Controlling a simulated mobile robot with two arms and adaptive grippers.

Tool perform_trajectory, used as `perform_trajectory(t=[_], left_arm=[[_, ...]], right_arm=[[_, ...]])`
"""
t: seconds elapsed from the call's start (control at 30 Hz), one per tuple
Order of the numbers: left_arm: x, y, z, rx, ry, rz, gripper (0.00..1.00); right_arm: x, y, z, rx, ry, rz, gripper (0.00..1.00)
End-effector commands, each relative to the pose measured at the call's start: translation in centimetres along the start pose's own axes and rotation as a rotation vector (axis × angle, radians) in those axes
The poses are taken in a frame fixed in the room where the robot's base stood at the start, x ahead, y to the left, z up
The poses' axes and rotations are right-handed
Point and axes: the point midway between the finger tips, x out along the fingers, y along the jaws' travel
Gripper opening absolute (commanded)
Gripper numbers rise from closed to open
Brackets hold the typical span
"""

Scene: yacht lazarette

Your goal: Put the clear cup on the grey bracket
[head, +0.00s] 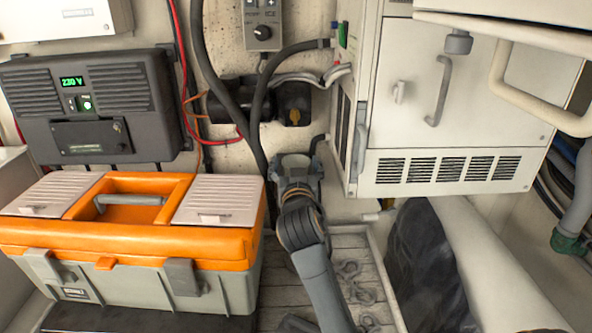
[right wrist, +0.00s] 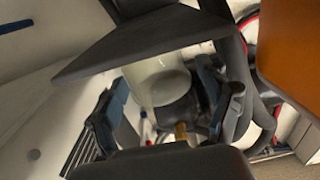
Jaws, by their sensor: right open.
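My right gripper (head: 296,163) is at the back, low in front of the pale wall, between the orange toolbox and the white cabinet. Its two fingers stand apart in the right wrist view (right wrist: 165,108). A pale, rounded cup-like thing (right wrist: 158,78) shows beyond and between the fingers there; it looks like the clear cup, but I cannot tell whether the fingers touch it. I cannot make out the cup in the head view. I cannot pick out the grey bracket for certain in either view. My left gripper is not in view.
An orange-and-grey toolbox (head: 120,247) stands left of my right arm. A white vented cabinet (head: 430,110) hangs to the right, close to the gripper. Black hoses and a yellow-handled fitting (head: 293,112) are above. A chain (head: 357,283) lies on the floor planks.

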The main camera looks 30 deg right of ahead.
Motion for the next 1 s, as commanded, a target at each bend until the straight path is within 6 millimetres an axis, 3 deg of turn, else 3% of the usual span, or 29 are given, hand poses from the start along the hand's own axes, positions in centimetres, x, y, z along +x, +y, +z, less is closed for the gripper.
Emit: perform_trajectory(t=[0.17, 0.4, 0.6, 1.0], left_arm=[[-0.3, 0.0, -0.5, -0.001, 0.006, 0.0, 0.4], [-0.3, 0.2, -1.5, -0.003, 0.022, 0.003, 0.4], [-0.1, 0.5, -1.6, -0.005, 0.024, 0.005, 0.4], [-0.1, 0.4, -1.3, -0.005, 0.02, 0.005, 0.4]], right_arm=[[-2.4, -0.1, 0.1, 0.001, -0.003, -0.002, 0.78], [-7.6, -0.1, 0.1, 0.002, -0.002, -0.003, 0.78], [-10.7, -0.1, 0.1, 0.001, -0.002, -0.002, 0.78], [-11.8, 0.0, 0.0, 0.0, 0.0, -0.001, 0.78]])
